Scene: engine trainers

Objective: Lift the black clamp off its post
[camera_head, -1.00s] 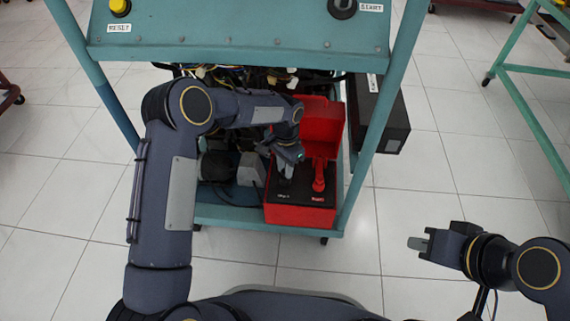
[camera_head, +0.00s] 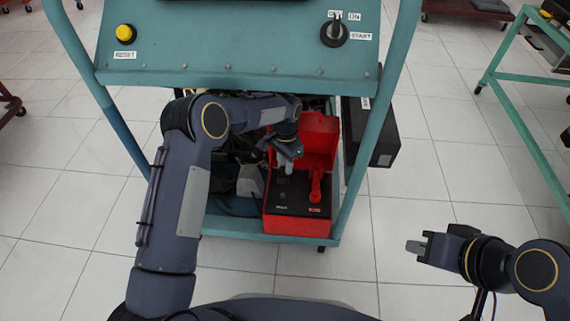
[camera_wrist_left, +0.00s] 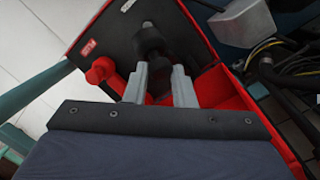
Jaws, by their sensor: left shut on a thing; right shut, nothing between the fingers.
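A red battery box (camera_head: 290,225) with a black top (camera_head: 262,208) stands on the cart's lower shelf. My left gripper (camera_head: 286,160) is over the left part of the top. In the left wrist view its two grey fingers (camera_wrist_left: 160,74) are shut on the black clamp (camera_wrist_left: 157,80), which is dark and partly hidden between them. In the head view a dark shape (camera_head: 283,182) shows below the fingers; I cannot tell clamp from post there. A red clamp (camera_head: 316,188) stands on the right side; it also shows in the left wrist view (camera_wrist_left: 102,72). My right gripper (camera_head: 416,246) is shut and empty, away from the box.
The box's red lid (camera_head: 320,135) stands up behind the top. The teal cart frame (camera_head: 362,135) rises close on the right, and the control panel (camera_head: 240,55) overhangs above. Cables (camera_wrist_left: 295,65) and a grey block (camera_head: 248,182) lie left of the box. A black case (camera_head: 385,145) hangs outside.

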